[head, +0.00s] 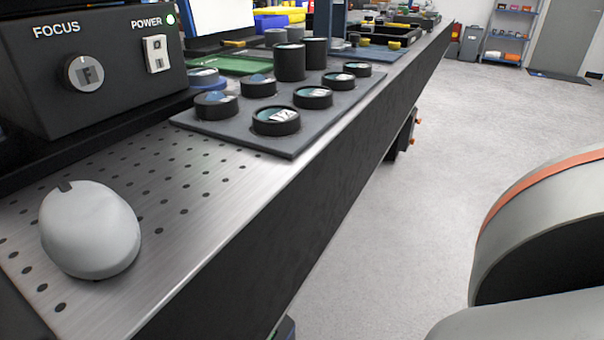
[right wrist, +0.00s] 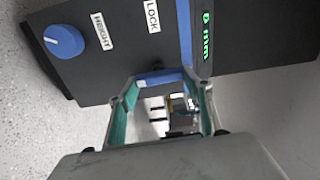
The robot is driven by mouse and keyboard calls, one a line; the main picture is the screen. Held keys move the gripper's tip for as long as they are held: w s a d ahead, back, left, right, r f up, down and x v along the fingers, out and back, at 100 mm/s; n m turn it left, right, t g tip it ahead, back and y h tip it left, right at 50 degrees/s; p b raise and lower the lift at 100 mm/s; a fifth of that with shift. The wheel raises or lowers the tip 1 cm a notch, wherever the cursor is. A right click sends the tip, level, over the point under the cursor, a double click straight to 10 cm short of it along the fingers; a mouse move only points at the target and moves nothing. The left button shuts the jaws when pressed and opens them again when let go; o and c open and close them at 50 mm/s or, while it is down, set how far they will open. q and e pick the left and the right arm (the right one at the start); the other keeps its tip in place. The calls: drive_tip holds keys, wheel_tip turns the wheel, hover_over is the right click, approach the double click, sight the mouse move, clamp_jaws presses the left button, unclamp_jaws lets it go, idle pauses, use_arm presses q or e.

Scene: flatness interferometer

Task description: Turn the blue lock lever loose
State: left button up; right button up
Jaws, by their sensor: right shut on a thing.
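The blue lock lever (right wrist: 158,79) shows in the right wrist view as a short blue bar at the edge of a black panel (right wrist: 120,65), just below the label LOCK. My right gripper (right wrist: 161,85) has its teal-padded fingers on either side of the lever, with the tips at its two ends. It is shut on the lever, with the fingers held well apart by it. The lever's pivot is only partly visible. The head view shows neither the lever nor either gripper.
The panel also carries a blue HEIGHT knob (right wrist: 64,41) and a green-lit mm display (right wrist: 207,36). In the head view, a grey plate (head: 300,150) with several black cylinders and a control box (head: 90,100) stand on the perforated bench (head: 185,185). The floor at right is clear.

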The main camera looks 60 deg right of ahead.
drive_tip(key=o, duration=1.1)
drive_tip(key=shift+r, duration=0.15)
